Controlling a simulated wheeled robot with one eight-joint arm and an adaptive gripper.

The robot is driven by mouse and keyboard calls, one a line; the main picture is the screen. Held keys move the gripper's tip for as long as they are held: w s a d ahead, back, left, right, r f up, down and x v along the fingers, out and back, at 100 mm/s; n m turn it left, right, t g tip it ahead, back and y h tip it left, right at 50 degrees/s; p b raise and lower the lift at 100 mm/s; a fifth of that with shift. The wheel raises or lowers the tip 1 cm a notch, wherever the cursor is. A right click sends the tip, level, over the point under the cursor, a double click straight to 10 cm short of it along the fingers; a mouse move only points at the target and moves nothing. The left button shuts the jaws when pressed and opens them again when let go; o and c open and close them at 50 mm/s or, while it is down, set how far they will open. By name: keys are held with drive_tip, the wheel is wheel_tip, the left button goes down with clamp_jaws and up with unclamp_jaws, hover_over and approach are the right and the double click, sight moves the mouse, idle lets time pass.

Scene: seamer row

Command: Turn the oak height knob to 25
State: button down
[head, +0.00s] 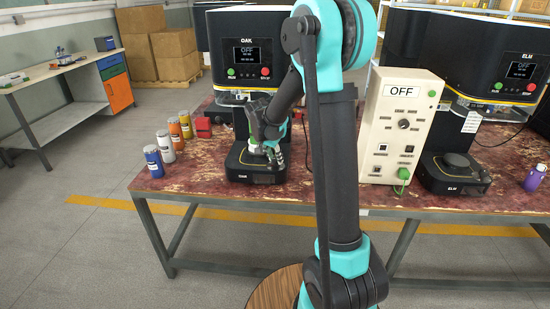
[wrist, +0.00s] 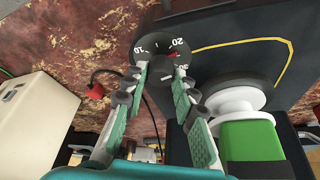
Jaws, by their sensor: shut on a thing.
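The black OAK machine (head: 247,48) stands left of centre in the head view, its display reading OFF, with its OAK-labelled base (head: 256,178) on the table. My gripper (head: 268,148) reaches down over that base. In the wrist view, the oak height knob (wrist: 158,70) sits in a round black dial (wrist: 150,43) marked 10, 20 and 30. A red pointer mark shows between 20 and 30; its exact reading is too small to tell. My gripper (wrist: 160,77) is shut on the knob, a finger on each side. The fingers partly hide the knob.
A cream control box (head: 403,125) with an OFF sign stands right of my arm, beside the ELM machine (head: 480,55). Several cans (head: 164,145) stand at the table's left. A green-sided part with a white disc (wrist: 240,125) is close to the right finger.

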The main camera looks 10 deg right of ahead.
idle(0.3)
drive_tip(key=c, duration=1.2)
unclamp_jaws()
drive_tip(key=v, duration=0.7)
drive_tip(key=shift+r, duration=0.25)
drive_tip(key=shift+a, duration=0.1)
